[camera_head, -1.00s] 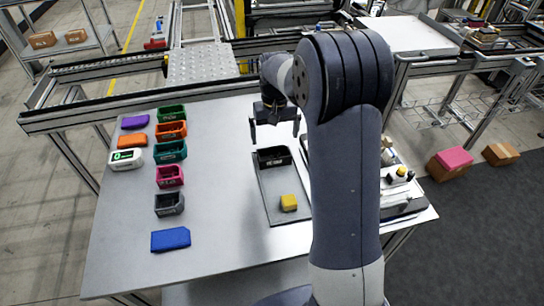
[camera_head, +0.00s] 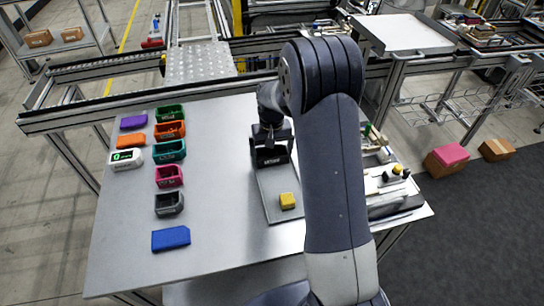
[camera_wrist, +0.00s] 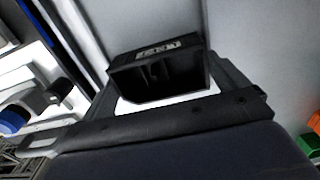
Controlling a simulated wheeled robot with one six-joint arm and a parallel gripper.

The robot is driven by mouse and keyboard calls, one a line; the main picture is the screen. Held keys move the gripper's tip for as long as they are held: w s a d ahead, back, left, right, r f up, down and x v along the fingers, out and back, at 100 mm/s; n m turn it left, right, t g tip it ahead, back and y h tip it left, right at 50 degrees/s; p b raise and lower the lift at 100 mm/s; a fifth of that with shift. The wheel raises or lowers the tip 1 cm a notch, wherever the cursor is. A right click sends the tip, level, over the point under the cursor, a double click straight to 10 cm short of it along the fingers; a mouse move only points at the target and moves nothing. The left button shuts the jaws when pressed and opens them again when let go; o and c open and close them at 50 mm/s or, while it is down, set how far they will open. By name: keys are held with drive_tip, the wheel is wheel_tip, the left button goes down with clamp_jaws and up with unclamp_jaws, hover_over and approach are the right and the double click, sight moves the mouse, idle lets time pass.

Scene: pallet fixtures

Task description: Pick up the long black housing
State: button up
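The long black housing (camera_head: 270,157) stands at the far end of a grey tray on the table. My gripper (camera_head: 271,156) is down over it, pointing down, with one finger at each end of the housing. In the wrist view the housing (camera_wrist: 158,70) shows its open hollow and a pale label on its far wall. My gripper's fingers (camera_wrist: 165,84) flank it left and right, close to its ends. Whether they press on it cannot be told. The housing appears to rest on the tray.
A yellow block (camera_head: 288,201) lies on the near part of the grey tray (camera_head: 277,182). Several coloured housings stand in a column at left, with a blue block (camera_head: 171,238) nearest. Small parts and fixtures lie right, partly hidden by my arm. The table between is clear.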

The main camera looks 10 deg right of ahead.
drive_tip(key=c, duration=0.6)
drive_tip(key=shift+r, duration=0.15)
